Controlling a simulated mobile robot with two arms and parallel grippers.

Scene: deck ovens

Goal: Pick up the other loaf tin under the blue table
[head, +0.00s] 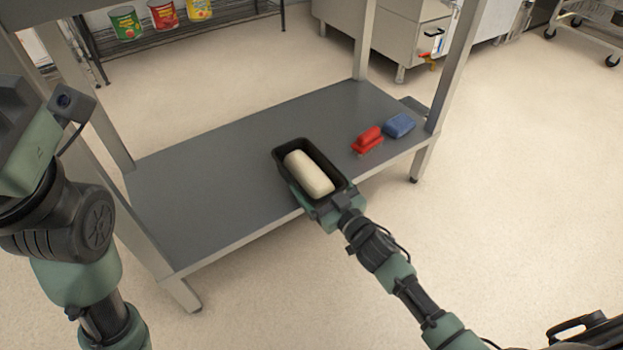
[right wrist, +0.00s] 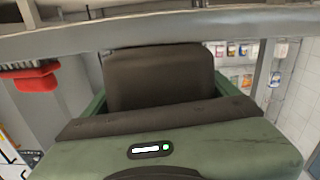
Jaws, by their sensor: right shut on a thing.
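A black loaf tin (head: 279,154) with a pale loaf of dough (head: 309,173) in it is at the front edge of the grey lower shelf (head: 200,185) of a metal table. My right gripper (head: 326,205) is shut on the tin's near end. I cannot tell whether the tin rests on the shelf or is just above it. In the right wrist view, a dark shape fills the middle above the green gripper body; whether it is tin or finger is unclear. My left arm stands at the left; its fingertips are out of view. No second tin shows.
A red brush (head: 368,140) and a blue sponge-like block (head: 399,125) lie on the shelf, right of the tin. Table legs (head: 453,70) stand at the corners. Several cans (head: 126,23) sit on a wire rack behind. The shelf's left part is bare. Open floor lies around.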

